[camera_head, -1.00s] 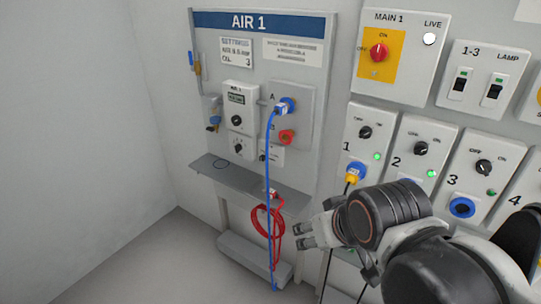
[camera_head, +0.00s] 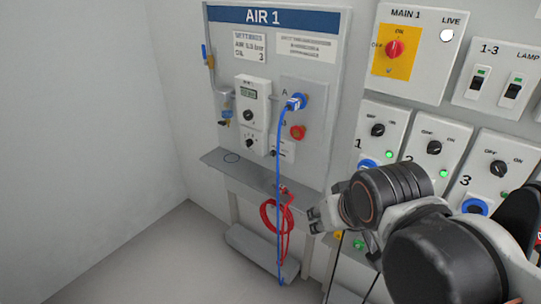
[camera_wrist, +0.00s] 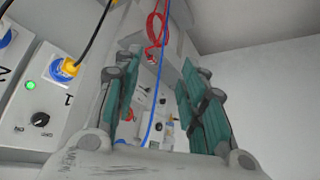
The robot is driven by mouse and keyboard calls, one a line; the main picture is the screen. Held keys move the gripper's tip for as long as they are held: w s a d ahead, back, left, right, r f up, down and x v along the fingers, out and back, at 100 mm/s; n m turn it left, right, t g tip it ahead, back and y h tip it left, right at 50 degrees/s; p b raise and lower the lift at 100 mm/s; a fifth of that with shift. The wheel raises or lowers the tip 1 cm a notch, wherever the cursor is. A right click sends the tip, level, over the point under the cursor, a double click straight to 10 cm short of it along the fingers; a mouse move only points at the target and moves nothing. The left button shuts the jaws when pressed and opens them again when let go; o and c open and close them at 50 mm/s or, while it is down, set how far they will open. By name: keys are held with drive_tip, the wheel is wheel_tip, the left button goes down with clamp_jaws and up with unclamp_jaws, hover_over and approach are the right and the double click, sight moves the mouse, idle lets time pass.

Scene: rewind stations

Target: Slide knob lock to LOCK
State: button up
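The AIR 1 panel (camera_head: 225,100) stands in the head view. It carries a white unit with a small display and round knob (camera_head: 249,115), and a smaller knob box (camera_head: 252,143) below. Beside that box is a small white plate (camera_head: 281,149); its markings are too small to read, and I cannot tell whether it is the knob lock or how that is set. My gripper (camera_head: 323,216) is apart from the panel, to its lower right. In the wrist view my gripper (camera_wrist: 160,78) is open, with nothing between its teal pads; the panel units (camera_wrist: 145,108) show beyond them.
A blue hose (camera_head: 279,190) hangs from port A past the grey shelf (camera_head: 245,170). A red coiled hose (camera_head: 268,217) hangs below the shelf. Numbered stations (camera_head: 433,150) are on the right, partly behind my arm. A yellow plug (camera_wrist: 69,66) with a cable is near my gripper's left side. Left floor is clear.

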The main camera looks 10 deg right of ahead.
drive_tip(key=w+m+h+p, duration=0.1)
drive_tip(key=w+m+h, duration=0.45)
drive_tip(key=w, duration=2.45)
drive_tip(key=w+a+f+t+h, duration=0.1)
drive_tip(key=w+a+f+h, duration=0.15)
drive_tip(key=w, duration=0.35)
drive_tip(key=m+t+h+b, duration=0.3)
drive_tip(key=m+t+h, duration=0.1)
drive_tip(key=h, duration=0.1)
approach(272, 153)
drive_tip(key=x, duration=0.8)
drive_tip(key=shift+w+d, duration=0.2)
drive_tip(key=shift+w, duration=0.1)
clamp_jaws()
